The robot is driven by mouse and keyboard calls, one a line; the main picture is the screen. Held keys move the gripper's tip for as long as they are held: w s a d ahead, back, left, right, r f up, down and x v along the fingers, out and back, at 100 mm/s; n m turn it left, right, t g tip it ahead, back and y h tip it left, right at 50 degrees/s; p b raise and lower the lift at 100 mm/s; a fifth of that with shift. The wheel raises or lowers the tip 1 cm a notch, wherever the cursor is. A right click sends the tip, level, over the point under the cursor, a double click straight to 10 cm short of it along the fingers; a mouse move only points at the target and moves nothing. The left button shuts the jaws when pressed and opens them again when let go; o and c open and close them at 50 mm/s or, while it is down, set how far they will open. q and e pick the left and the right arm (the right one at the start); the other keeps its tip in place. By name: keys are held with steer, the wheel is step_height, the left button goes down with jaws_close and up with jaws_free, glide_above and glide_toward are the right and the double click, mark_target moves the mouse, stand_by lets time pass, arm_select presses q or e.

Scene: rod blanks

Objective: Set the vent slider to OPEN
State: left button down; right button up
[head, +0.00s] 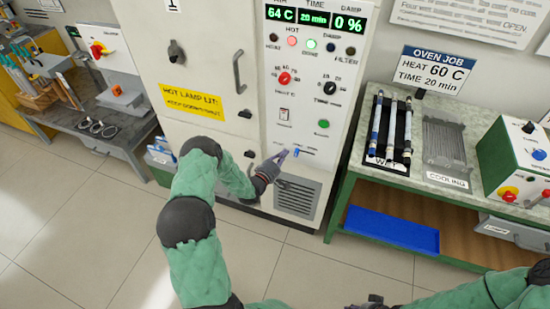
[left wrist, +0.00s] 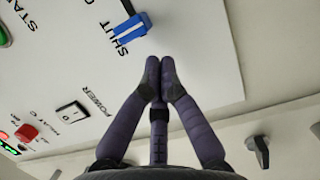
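The blue vent slider (head: 297,153) sits low on the oven's control panel (head: 303,120), above a grille. In the left wrist view the slider (left wrist: 132,28) is beside the word SHUT, at that end of its slot. My left gripper (head: 283,155) is just left of the slider in the head view. In the left wrist view its two fingertips (left wrist: 160,66) meet with nothing between them, close to the slider but apart from it in the picture. My right gripper (head: 370,303) is only partly in view at the bottom edge of the head view.
The displays read 64 C, 20 min and 0 %. A yellow hot-lamp sign (head: 191,102) is on the oven door. A power switch (left wrist: 72,114) is near the gripper. A bench (head: 420,178) with a WET rod rack stands right; the floor in front is clear.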

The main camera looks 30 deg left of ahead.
arm_select(q)
steer(key=shift+w+d, duration=0.1)
steer(key=shift+d, duration=0.45)
steer(key=d, duration=0.2)
steer(key=w+d, duration=0.1)
steer(key=d, duration=0.3)
steer(key=shift+w+d+b, duration=0.3)
steer(key=shift+d+b, duration=0.05)
steer(key=shift+b, duration=0.05)
